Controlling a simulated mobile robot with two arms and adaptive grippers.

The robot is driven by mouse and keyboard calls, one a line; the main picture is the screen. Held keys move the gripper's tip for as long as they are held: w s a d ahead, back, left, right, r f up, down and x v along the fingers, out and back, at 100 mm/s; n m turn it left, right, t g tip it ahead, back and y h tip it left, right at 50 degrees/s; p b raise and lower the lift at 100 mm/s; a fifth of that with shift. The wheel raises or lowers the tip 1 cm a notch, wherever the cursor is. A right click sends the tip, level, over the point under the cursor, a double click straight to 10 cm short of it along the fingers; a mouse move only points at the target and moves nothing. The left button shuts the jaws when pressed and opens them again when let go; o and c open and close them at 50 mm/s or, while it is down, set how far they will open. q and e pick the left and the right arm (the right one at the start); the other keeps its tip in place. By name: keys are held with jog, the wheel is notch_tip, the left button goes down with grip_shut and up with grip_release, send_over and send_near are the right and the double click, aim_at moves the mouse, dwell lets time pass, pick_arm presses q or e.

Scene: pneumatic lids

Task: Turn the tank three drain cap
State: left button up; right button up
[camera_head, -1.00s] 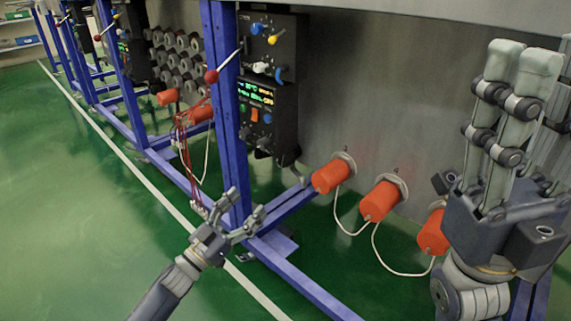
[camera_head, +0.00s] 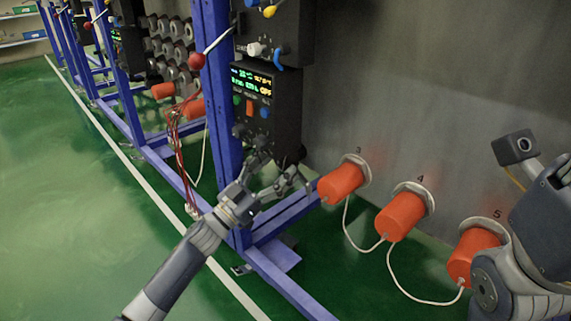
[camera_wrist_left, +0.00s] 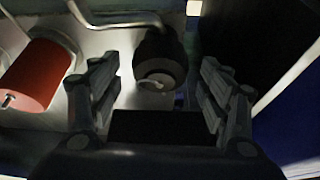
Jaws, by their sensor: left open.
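The tank three drain cap (camera_head: 340,185) is an orange cylinder on a pale flange under the number 3, low on the grey tank wall, with a white cord at its end. My left gripper (camera_head: 288,172) is open just left of this cap, apart from it. In the left wrist view, an orange cap (camera_wrist_left: 38,75) lies left of the fingers, and a dark round fitting (camera_wrist_left: 160,62) shows beyond the gap between the open fingers (camera_wrist_left: 160,95). My right arm shows at the right edge, with its gripper fingers out of view.
Orange caps four (camera_head: 400,216) and five (camera_head: 470,257) sit to the right, joined by white cords. A blue frame post (camera_head: 216,100) and dark control panel (camera_head: 266,112) stand close to my left gripper. Green floor (camera_head: 80,220) is clear at left.

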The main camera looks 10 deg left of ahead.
aim_at(279, 163)
pick_arm(q)
jog(key=shift+b+x, duration=0.55)
jog(key=shift+x, duration=1.3)
jog(key=shift+c, duration=0.6)
jog(key=c, duration=1)
